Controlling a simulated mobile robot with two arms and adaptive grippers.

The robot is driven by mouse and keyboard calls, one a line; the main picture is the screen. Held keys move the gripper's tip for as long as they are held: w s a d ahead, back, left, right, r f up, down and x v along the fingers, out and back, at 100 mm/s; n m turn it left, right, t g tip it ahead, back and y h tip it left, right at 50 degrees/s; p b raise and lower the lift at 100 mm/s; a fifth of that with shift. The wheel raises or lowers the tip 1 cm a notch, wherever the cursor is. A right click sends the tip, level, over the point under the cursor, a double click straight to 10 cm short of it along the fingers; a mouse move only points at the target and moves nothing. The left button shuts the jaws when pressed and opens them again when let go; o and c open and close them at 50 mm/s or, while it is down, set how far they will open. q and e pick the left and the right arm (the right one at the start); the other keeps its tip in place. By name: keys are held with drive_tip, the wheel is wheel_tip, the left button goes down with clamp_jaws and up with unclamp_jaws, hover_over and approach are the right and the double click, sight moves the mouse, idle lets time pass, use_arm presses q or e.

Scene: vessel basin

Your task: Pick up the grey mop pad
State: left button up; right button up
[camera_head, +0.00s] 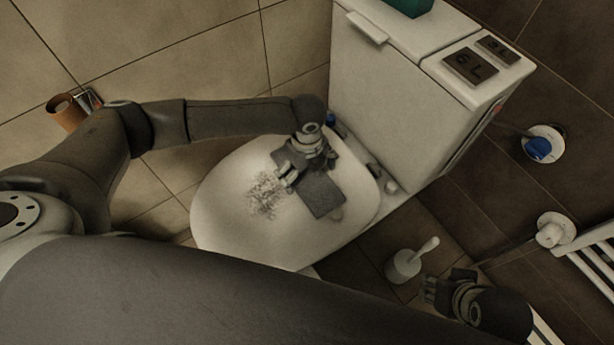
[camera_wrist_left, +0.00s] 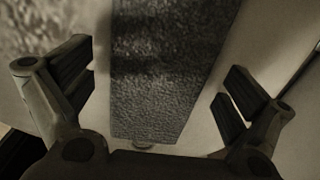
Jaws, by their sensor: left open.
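The grey mop pad (camera_head: 321,194) is a flat dark rectangle lying on the closed white toilet lid (camera_head: 225,190). My left gripper (camera_head: 292,172) is over the pad's upper left end in the head view and hides part of it. In the left wrist view the pad (camera_wrist_left: 170,70) runs between the two spread fingers of the left gripper (camera_wrist_left: 157,88), with a gap on each side. The left gripper is open and holds nothing. My right gripper (camera_head: 440,288) is at the lower right, away from the pad; its finger opening is unclear.
A patch of dark dirt (camera_head: 265,194) marks the lid left of the pad. The white cistern (camera_head: 400,110) rises behind the lid. A radiator (camera_head: 590,262) is at the far right.

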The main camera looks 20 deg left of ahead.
use_arm(q)
drive_tip(key=shift+c, duration=0.4)
drive_tip(key=c, duration=0.9)
